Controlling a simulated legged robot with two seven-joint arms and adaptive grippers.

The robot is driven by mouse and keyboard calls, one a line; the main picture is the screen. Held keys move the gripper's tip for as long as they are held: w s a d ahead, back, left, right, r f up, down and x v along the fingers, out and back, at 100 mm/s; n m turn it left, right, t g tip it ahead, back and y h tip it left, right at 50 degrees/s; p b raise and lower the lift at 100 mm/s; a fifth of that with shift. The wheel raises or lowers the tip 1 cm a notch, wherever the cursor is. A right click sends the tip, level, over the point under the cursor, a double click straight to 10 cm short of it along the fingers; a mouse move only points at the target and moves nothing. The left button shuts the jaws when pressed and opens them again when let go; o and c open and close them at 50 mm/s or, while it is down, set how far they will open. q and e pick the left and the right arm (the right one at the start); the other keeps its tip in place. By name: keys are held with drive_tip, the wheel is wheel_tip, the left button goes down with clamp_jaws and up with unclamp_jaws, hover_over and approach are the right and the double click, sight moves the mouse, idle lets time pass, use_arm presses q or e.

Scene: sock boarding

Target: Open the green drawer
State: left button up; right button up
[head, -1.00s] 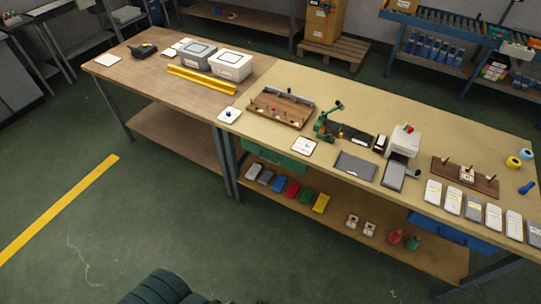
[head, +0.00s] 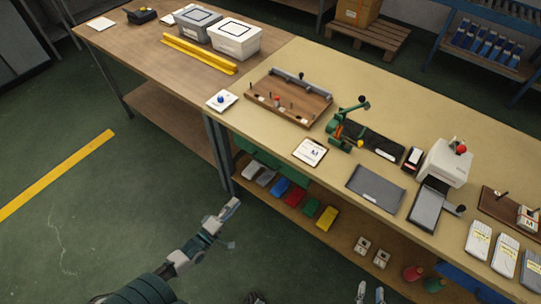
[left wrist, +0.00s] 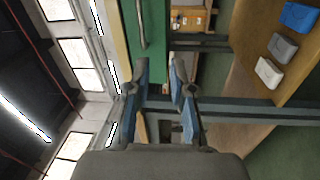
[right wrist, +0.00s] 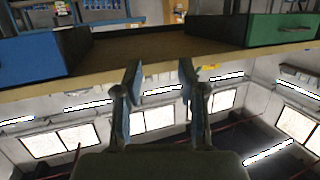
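The green drawer (head: 270,158) sits under the front edge of the tan bench and looks shut. Its green front (left wrist: 155,45) and bar handle (left wrist: 142,22) are ahead of the fingers in the left wrist view, and it also shows at the upper right of the right wrist view (right wrist: 280,30). My left gripper (head: 233,205) is open and empty, in front of the bench and apart from the drawer. My right gripper (head: 370,293) is at the bottom edge of the head view; in the right wrist view its fingers (right wrist: 160,72) are apart and empty.
A blue drawer (right wrist: 35,58) is under the same bench, further right in the head view. The lower shelf (head: 330,240) holds several coloured bundles. A bench leg (head: 217,150) stands left of the green drawer. The floor in front is clear.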

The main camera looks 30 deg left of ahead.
sight(263, 164)
use_arm(q)
drive_tip(key=shift+n+t, duration=0.4)
drive_tip(key=w+r+b, duration=0.1)
drive_tip(key=w, duration=0.4)
drive_tip(key=w+d+r, duration=0.1)
drive_tip(key=w+r, duration=0.1)
drive_tip(key=w, duration=0.4)
drive_tip(key=w+r+b, duration=0.1)
drive_tip(key=w+r, duration=0.1)
drive_tip(key=w, duration=0.4)
drive_tip(key=shift+w+d+r+b, duration=0.2)
drive_tip(key=shift+w+d+b, duration=0.05)
drive_tip(key=shift+d+b, duration=0.1)
use_arm(e)
wheel_tip(263, 164, up, 8)
drive_tip(key=t+y, duration=0.1)
drive_tip(key=t, duration=0.4)
drive_tip(key=shift+w+r+t, duration=0.15)
drive_tip(key=shift+w+t, duration=0.15)
drive_tip(key=shift+w, duration=0.05)
drive_tip(key=shift+a, duration=0.1)
use_arm(q)
drive_tip(key=shift+a, duration=0.15)
drive_tip(key=shift+c, duration=0.5)
clamp_jaws()
use_arm(e)
drive_tip(key=shift+a, duration=0.15)
